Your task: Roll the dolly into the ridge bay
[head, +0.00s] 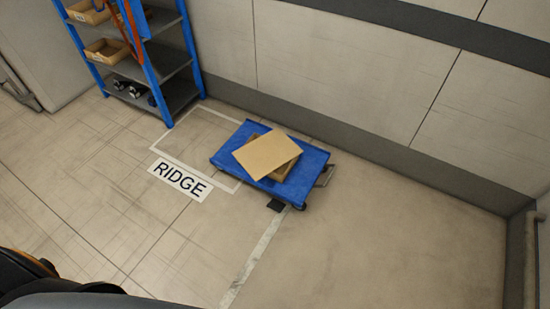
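A blue dolly (232,154) stands on the floor near the back wall, with a cardboard box (268,153) lying on its deck. The dolly has a handle (326,176) at its right end. The ridge bay is a white-outlined rectangle (178,162) on the floor, with a RIDGE label (180,180) at its front edge. The dolly's left part overlaps the bay's right side, and its right part lies outside the outline. Neither of my grippers shows in the head view; only dark and orange parts at the lower left, likely mine, are visible.
A blue shelf rack (150,62) with bins (108,50) stands at the bay's far left. The wall (345,75) runs behind the dolly. The floor at right is clear.

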